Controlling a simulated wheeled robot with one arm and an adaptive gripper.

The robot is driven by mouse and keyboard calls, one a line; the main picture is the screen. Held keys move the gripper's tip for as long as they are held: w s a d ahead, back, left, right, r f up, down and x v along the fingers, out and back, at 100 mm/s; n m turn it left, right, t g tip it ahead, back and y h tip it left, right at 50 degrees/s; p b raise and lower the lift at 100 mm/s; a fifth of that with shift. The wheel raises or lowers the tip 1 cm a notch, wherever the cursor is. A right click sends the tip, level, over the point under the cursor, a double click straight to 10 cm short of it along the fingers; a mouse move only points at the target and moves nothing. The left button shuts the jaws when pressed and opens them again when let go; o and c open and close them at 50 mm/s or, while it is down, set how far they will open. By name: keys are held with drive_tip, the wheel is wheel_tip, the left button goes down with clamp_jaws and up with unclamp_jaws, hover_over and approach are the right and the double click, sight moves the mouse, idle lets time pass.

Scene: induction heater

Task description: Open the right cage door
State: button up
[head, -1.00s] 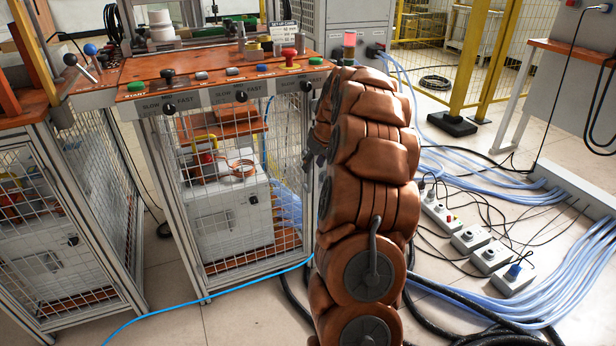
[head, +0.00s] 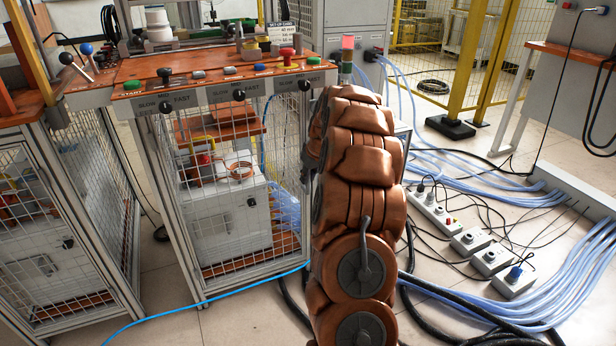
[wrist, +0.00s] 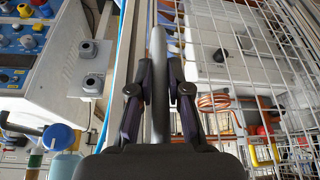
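The right cage (head: 200,225) is a metal frame with wire mesh, below the orange control panel in the head view. Its mesh door shows closely in the wrist view (wrist: 228,70). My gripper (wrist: 160,78) has its two dark fingers on either side of a smooth grey upright bar (wrist: 157,45) at the door's edge. The fingers are close to the bar; whether they press on it I cannot tell. In the head view my brown-covered arm hides most of the gripper, which is beside the cage's right front edge.
A white box (head: 228,220) and copper coils stand inside the cage. The left cage (head: 55,230) stands close by. Blue hoses (head: 460,185), black cables and power sockets (head: 490,260) lie on the floor to the right. Floor in front of the cage is mostly free.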

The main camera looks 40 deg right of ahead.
clamp_jaws()
idle(0.3)
